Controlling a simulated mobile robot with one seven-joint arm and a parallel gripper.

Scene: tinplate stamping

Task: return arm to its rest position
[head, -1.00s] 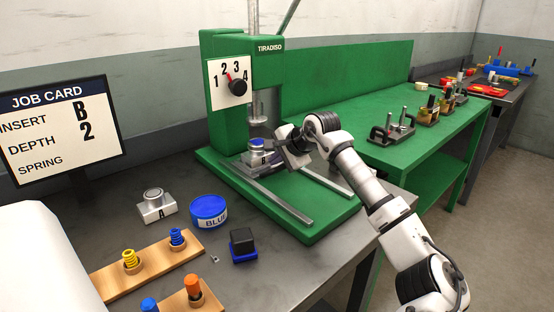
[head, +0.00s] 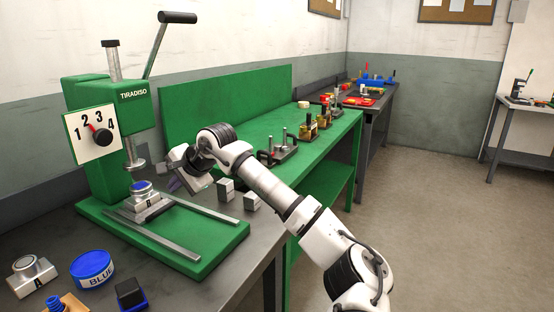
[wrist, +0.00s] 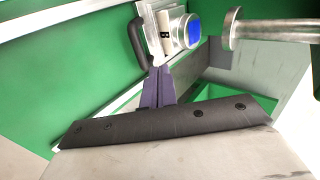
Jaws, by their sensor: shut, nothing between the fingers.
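My gripper (head: 176,181) is shut and empty, above and to the right of the insert holder in the head view. Its purple fingers (wrist: 156,88) show together in the wrist view, pointing toward the holder but apart from it. The holder marked B (head: 147,205), a metal block with a blue top, sits on the green press base between two rails. It also shows in the wrist view (wrist: 155,32), with a dark handle. The press ram (head: 135,166) hangs above the blue top with a gap. My white arm reaches in from the lower right.
The green press (head: 118,100) has its lever raised and its dial (head: 93,134) pointing near 2. A blue tin (head: 92,270), holder A (head: 32,275) and a dark pad (head: 130,293) lie in front. Two grey blocks (head: 226,190) stand near my arm. Clamps (head: 284,150) line the green bench.

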